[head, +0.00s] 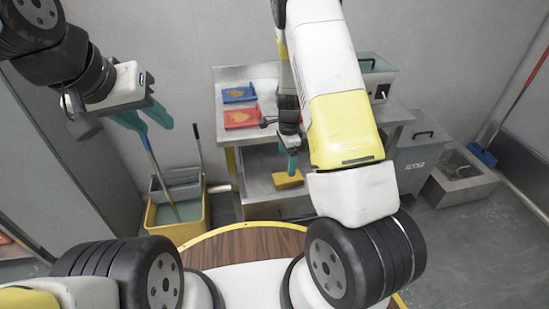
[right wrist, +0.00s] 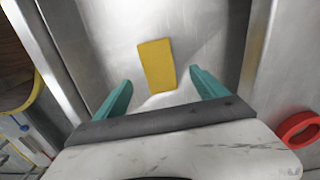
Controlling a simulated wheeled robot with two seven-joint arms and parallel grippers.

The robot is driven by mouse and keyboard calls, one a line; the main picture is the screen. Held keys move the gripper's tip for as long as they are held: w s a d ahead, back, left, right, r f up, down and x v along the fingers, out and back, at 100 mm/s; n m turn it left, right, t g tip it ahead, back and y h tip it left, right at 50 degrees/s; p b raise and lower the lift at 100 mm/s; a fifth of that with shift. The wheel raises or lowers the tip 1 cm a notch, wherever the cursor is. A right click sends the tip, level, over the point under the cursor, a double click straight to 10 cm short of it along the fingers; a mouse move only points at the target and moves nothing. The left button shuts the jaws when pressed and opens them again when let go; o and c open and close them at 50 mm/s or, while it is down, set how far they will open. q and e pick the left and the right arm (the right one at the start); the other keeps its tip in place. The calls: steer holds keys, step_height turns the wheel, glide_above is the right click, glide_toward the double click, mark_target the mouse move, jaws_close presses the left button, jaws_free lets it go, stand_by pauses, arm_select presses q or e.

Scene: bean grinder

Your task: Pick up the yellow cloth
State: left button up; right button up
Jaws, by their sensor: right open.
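The yellow cloth (head: 289,180) is a small flat rectangle lying on the lower shelf of the metal table. In the right wrist view the yellow cloth (right wrist: 157,65) lies ahead of my right gripper (right wrist: 160,76), roughly centred between the fingers. My right gripper (head: 291,162) is open and empty, just above the cloth in the head view; whether it touches the cloth cannot be told.
The metal table (head: 231,77) has a blue item (head: 233,98) and a red item (head: 236,122) on its upper surface, above the lower shelf. A yellow mop bucket (head: 178,232) stands to the left. A grey bin (head: 420,160) and a metal basin (head: 455,185) stand to the right.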

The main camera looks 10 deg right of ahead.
steer(key=f, duration=0.7)
steer(key=shift+s+d+f, duration=0.1)
steer(key=shift+d+f, duration=0.15)
steer(key=c, duration=1.4)
steer(key=shift+c, duration=0.2)
step_height(320, 180, up, 10)
